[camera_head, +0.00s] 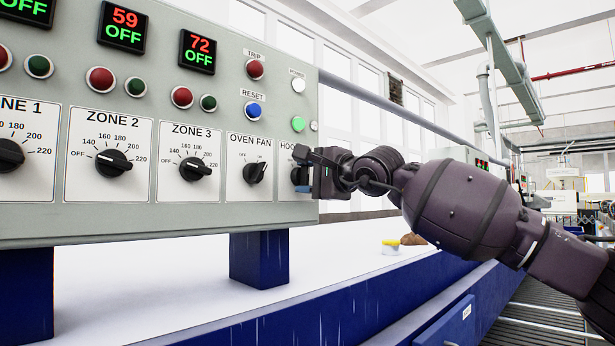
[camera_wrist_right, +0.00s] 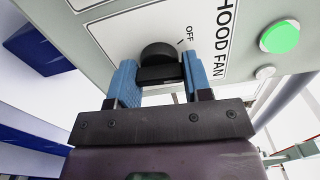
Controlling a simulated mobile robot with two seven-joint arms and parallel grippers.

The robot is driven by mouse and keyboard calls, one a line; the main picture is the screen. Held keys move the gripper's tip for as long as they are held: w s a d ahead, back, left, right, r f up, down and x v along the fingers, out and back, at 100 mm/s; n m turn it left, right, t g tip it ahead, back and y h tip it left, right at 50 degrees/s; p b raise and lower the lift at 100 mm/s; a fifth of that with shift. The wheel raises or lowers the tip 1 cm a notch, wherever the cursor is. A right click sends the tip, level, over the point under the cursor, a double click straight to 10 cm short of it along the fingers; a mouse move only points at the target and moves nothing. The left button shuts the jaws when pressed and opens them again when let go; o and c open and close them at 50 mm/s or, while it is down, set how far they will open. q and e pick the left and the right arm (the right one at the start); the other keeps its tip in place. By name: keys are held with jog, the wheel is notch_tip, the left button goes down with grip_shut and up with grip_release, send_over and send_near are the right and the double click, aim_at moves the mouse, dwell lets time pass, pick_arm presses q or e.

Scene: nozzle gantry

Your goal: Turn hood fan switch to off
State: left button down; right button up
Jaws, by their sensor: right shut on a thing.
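The hood fan switch is a black knob (camera_wrist_right: 158,54) on a white plate labelled HOOD FAN, with an OFF mark beside it, in the right wrist view. In the head view my right gripper (camera_head: 303,173) covers most of this plate (camera_head: 289,152). My right gripper's blue fingers (camera_wrist_right: 158,82) are shut on the knob's grip bar, one on each side. The bar lies across from finger to finger in the wrist view. Its pointer mark is hidden, so I cannot tell the exact setting. My left gripper is in neither view.
The oven fan knob (camera_head: 256,173) is just left of my right gripper. The zone 3 knob (camera_head: 195,169) is farther left. A lit green button (camera_head: 298,124) and a blue reset button (camera_head: 253,110) sit above. Open space lies right of the panel's edge.

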jog(key=n, duration=0.5)
jog(key=shift+n, duration=0.3)
jog(key=shift+n+p, duration=0.3)
jog(key=shift+n, duration=0.3)
jog(key=o, duration=0.9)
